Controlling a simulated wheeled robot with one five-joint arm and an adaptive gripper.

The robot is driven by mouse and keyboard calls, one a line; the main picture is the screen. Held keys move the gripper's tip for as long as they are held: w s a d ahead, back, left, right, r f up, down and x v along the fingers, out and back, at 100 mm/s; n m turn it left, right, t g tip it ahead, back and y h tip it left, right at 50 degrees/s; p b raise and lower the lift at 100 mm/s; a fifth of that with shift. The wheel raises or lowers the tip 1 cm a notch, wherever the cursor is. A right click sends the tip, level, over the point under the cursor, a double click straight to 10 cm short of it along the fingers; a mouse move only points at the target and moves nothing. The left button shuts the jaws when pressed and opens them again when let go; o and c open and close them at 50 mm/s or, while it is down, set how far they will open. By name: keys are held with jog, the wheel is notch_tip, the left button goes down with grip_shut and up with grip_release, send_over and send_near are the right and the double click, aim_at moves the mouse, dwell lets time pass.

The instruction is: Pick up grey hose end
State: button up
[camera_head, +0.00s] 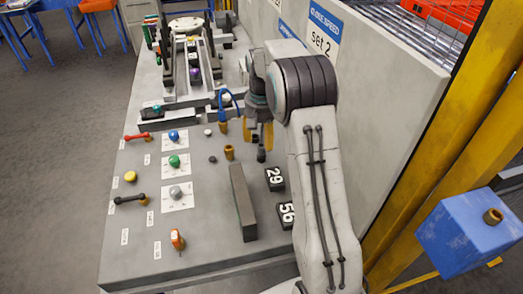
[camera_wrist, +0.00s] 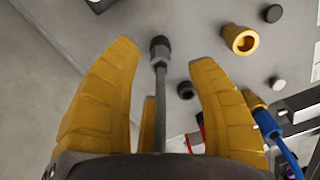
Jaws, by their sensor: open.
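The grey hose end (camera_wrist: 160,50) is a dark nut-like fitting on a thin grey stem. In the wrist view it shows between the tips of my gripper's two yellow fingers (camera_wrist: 164,58), with a gap on both sides. In the head view a dark end piece, likely the same hose end (camera_head: 261,155), shows just below my yellow fingers (camera_head: 259,138). My gripper is open and points down over the grey table (camera_head: 210,240). The lower part of the stem is hidden by my gripper's palm.
A brass socket (camera_head: 229,153) stands left of my fingers, with a blue hose (camera_head: 225,103) behind it. A dark grey bar (camera_head: 242,200) and number blocks 29 (camera_head: 275,179) and 56 (camera_head: 287,214) lie nearer. A grey wall panel (camera_head: 400,110) rises on the right.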

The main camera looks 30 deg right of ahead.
aim_at(261, 145)
jog(key=shift+w+f+p, duration=0.1)
jog(key=shift+f+p, duration=0.25)
jog(key=shift+f, duration=2)
grip_shut()
